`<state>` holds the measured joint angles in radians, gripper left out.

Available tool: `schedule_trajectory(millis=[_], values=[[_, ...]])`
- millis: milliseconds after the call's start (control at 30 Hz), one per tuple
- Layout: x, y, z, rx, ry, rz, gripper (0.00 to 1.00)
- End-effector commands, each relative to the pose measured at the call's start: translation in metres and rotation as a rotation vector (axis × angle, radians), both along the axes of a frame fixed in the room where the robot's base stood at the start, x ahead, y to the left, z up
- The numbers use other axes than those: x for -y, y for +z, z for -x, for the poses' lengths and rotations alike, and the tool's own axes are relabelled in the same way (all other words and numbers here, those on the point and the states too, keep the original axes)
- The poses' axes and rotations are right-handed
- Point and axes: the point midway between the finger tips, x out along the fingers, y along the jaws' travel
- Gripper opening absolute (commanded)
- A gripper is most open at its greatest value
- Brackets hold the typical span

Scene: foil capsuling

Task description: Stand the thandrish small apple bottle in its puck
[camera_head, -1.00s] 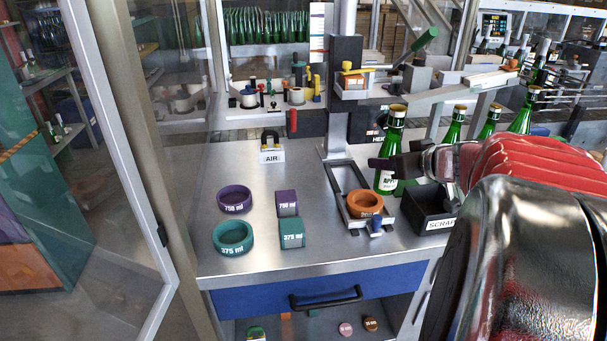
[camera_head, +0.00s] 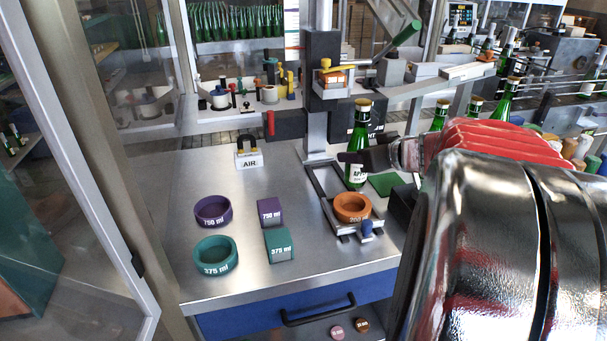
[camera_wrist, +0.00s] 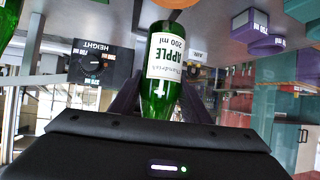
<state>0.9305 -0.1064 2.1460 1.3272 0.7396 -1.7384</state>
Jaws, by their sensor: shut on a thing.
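The small apple bottle (camera_head: 361,128) is green with a gold top and a white label, and hangs upright in my gripper (camera_head: 357,158). In the wrist view the bottle (camera_wrist: 160,100) appears upside down between the dark fingers of my gripper (camera_wrist: 158,92); its label reads APPLE 200 ml. The orange puck (camera_head: 352,208), marked 200, sits at the front of a metal frame (camera_head: 326,185) below the press. The bottle's base is above and behind the puck in the head view, apart from it. The puck's edge (camera_wrist: 178,3) shows by the base in the wrist view.
Purple 750 ml (camera_head: 212,212) and teal 375 ml (camera_head: 214,256) rings stand on the left, with matching purple (camera_head: 270,212) and teal (camera_head: 278,245) blocks. An AIR unit (camera_head: 248,158) stands behind. Other bottles (camera_head: 440,115) stand at right. The table's left front is clear.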

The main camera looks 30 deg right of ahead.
Motion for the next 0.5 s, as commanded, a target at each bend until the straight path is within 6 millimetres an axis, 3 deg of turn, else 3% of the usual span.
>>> schedule_trajectory(millis=[300, 500], values=[[0.0, -0.047, 0.0, -0.001, -0.001, -0.004, 0.06], [0.0, -0.051, 0.0, 0.001, 0.0, 0.0, 0.06]])
